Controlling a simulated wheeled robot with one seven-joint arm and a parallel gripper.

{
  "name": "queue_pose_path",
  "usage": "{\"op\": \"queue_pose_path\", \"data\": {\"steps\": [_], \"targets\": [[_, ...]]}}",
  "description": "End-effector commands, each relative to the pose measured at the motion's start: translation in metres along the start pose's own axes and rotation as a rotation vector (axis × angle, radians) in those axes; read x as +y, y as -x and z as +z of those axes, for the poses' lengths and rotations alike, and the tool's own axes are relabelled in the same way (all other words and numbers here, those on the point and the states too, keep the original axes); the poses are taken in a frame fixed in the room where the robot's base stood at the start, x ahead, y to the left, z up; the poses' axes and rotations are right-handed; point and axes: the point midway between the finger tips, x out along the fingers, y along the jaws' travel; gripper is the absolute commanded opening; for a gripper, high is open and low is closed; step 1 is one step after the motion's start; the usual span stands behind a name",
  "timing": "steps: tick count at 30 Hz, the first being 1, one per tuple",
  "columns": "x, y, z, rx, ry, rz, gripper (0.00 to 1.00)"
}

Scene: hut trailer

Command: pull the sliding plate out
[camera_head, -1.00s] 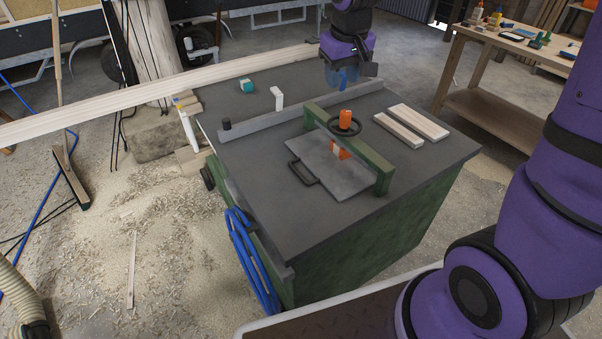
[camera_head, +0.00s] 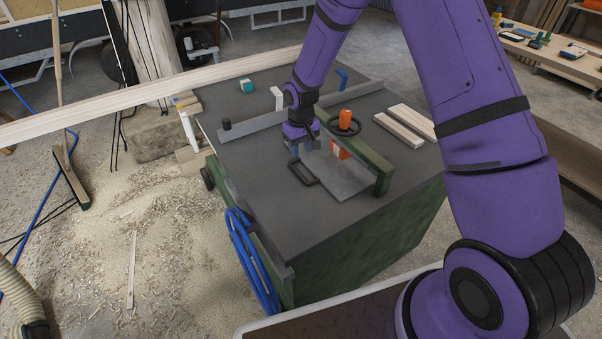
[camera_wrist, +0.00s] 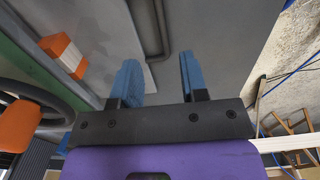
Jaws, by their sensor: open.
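The sliding plate (camera_head: 345,180) is a flat grey sheet lying on the dark bench top (camera_head: 250,170), partly under a green frame (camera_head: 382,172). Its black loop handle (camera_head: 305,181) sticks out at the plate's left edge. My gripper (camera_head: 302,153) is open and points down just above and behind the handle. In the wrist view, my blue fingers (camera_wrist: 159,75) are spread with nothing between them. The handle (camera_wrist: 161,45) and plate (camera_wrist: 95,35) show beyond the fingertips, and the handle is apart from them.
An orange knob (camera_head: 346,114) with a black handwheel tops the frame, and an orange-white block (camera_head: 341,150) is beneath. A grey fence (camera_head: 255,124) crosses the bench behind. Wooden boards (camera_head: 398,129) lie to the right. The bench's front left is clear.

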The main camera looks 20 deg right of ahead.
Motion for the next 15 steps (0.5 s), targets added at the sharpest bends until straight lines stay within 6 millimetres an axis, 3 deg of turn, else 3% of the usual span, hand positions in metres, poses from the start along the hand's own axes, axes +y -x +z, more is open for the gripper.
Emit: {"op": "queue_pose_path", "data": {"steps": [5,15], "targets": [[-0.001,-0.017,0.0,-0.003,0.001,0.0,0.4],[0.0,-0.075,0.001,-0.004,0.001,0.0,0.4]]}}
